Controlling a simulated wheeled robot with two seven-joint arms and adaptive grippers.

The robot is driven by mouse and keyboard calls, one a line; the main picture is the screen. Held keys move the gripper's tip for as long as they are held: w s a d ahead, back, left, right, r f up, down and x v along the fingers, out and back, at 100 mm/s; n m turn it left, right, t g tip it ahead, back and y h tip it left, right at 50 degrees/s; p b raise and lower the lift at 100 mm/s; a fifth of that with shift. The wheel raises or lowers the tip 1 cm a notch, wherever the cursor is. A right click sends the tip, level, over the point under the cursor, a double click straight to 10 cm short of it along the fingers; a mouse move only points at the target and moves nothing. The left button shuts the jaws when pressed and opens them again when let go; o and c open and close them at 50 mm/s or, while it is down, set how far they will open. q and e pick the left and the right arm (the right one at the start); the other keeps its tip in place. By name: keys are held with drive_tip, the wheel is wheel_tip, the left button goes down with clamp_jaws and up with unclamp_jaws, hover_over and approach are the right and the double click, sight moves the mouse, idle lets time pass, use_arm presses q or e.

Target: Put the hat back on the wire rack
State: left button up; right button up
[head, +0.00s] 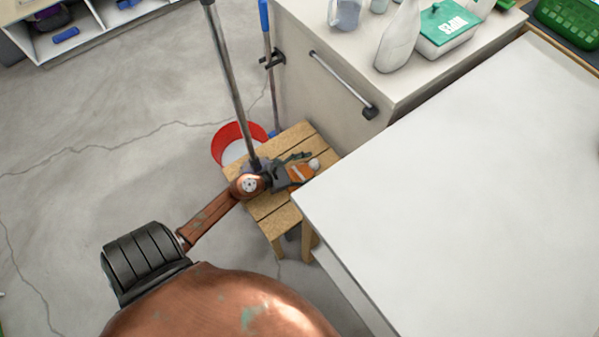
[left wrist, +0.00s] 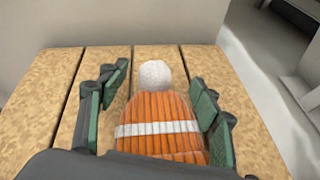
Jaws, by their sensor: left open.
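An orange knitted hat with a white band and white pompom lies on a slatted wooden stool (head: 268,208). In the head view the hat (head: 301,175) is partly covered by my left gripper (head: 296,165). In the left wrist view the hat (left wrist: 160,108) lies between the two green-padded fingers of the left gripper (left wrist: 158,82), pompom pointing away. The fingers are open, with a gap on the left and the right finger close to the hat's side. I cannot tell whether they touch it. No wire rack is visible. My right gripper is not in view.
A white table (head: 460,170) stands right beside the stool. A red bucket (head: 238,140) and a blue-topped pole (head: 265,20) are behind the stool. A cabinet (head: 335,75) with a bar handle carries bottles and a green-lidded box (head: 447,25). Floor at left is clear.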

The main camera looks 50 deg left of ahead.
use_arm(q)
drive_tip(key=shift+w+f, duration=0.1)
drive_tip(key=shift+w, duration=0.25)
drive_tip(key=c, duration=1.5)
